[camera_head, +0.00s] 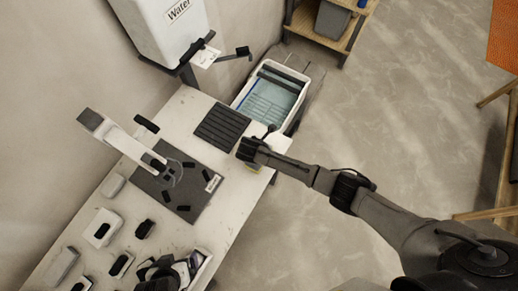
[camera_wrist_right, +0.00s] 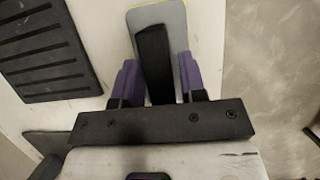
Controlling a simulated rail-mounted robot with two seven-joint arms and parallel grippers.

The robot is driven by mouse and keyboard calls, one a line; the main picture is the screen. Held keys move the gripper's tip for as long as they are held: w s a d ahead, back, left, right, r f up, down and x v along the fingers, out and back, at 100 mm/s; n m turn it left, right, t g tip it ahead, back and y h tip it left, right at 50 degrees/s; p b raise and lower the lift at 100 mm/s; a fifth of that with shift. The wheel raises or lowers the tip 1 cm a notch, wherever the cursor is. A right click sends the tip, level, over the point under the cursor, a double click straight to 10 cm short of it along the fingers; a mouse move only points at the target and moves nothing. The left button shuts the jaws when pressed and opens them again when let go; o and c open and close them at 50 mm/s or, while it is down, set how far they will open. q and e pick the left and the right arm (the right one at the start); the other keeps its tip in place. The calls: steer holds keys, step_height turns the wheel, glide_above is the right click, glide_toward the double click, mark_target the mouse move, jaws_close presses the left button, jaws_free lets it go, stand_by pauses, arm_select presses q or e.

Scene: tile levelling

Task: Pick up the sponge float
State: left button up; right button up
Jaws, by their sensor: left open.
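The sponge float lies near the front edge of the white table. In the right wrist view it is a grey pad (camera_wrist_right: 177,18) with a thin yellow rim and a black bar handle (camera_wrist_right: 153,60). My right gripper (camera_wrist_right: 160,65) has its two purple fingers on either side of the handle, with a narrow gap visible beside it; it looks open. In the head view the right arm's end covers most of the float, and only a yellowish corner (camera_head: 254,166) shows. My left gripper (camera_head: 186,268) is open, low in the head view over the table.
A ribbed black mat (camera_head: 222,126) lies beside the float. A dark board (camera_head: 180,186) with small black pieces lies further left, and several blocks and tools stand near the table's lower end. A white water tank (camera_head: 165,35) and a washing tub (camera_head: 270,97) stand at the back.

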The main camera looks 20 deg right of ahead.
jaws_close()
